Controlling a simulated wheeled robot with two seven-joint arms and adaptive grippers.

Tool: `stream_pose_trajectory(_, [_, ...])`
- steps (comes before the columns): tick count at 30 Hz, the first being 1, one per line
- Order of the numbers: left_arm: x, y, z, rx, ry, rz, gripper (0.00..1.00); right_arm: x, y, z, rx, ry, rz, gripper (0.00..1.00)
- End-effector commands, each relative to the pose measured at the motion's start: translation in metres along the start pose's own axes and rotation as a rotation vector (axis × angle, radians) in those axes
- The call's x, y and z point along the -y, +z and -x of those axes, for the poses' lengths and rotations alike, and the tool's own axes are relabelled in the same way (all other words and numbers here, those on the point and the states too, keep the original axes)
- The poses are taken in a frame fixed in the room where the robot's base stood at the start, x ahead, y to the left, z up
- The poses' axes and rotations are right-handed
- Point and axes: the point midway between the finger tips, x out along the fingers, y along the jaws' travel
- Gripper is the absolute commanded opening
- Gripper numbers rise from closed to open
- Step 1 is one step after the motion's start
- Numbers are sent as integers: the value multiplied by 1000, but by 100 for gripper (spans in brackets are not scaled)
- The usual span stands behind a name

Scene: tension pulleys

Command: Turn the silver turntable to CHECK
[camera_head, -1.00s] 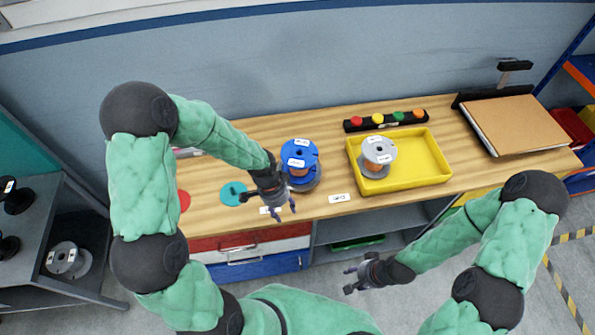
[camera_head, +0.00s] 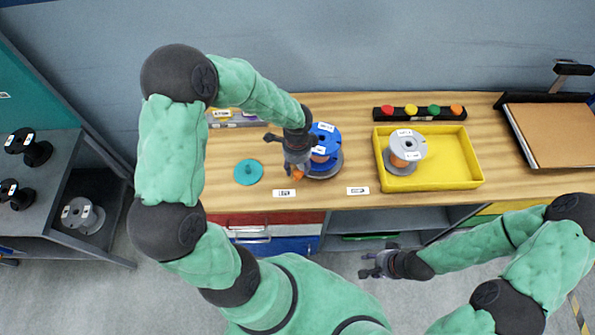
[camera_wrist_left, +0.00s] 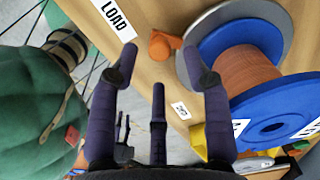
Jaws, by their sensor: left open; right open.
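The silver turntable (camera_head: 333,171) lies on the bench under a blue spool (camera_head: 323,137) wound with copper-coloured wire. Its silver rim (camera_wrist_left: 208,40) shows in the left wrist view, with an orange knob (camera_wrist_left: 162,45) at its edge. The knob (camera_head: 297,174) also shows in the head view, on the front-left side, near a LOAD label (camera_wrist_left: 113,17). A second label (camera_head: 357,190) is further right and too small to read. My left gripper (camera_head: 284,160) is open, its fingers spread around the knob's position without visibly gripping it. My right gripper (camera_head: 377,264) is open in front of the bench.
A teal disc (camera_head: 248,173) lies left of the turntable. A yellow tray (camera_head: 456,158) with a grey spool (camera_head: 405,147) stands to the right. A strip of coloured buttons (camera_head: 420,112) is behind the tray. A brown board (camera_head: 556,133) lies far right.

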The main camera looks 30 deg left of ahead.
Motion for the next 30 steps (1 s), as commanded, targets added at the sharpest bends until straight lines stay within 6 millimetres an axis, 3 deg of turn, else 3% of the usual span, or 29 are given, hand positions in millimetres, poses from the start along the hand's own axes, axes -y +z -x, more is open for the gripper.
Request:
stream_pose_trajectory(6, [0, 0, -27, 0, 1, 0, 48, -3, 0, -8, 0, 0, 0, 45])
stream_pose_trajectory(18, [0, 0, -33, 0, 0, 1, 48, -3, 0, -9, 0, 0, 0, 45])
stream_pose_trajectory(19, [0, 0, -33, 0, 0, 1, 45, -3, 0, -9, 0, 0, 0, 45])
stream_pose_trajectory(24, [0, 0, -33, 0, 0, 1, 0, -3, 0, -9, 0, 0, 0, 45])
stream_pose_trajectory(30, [0, 0, -33, 0, 0, 1, 0, -3, -1, -10, 0, 0, 0, 45])
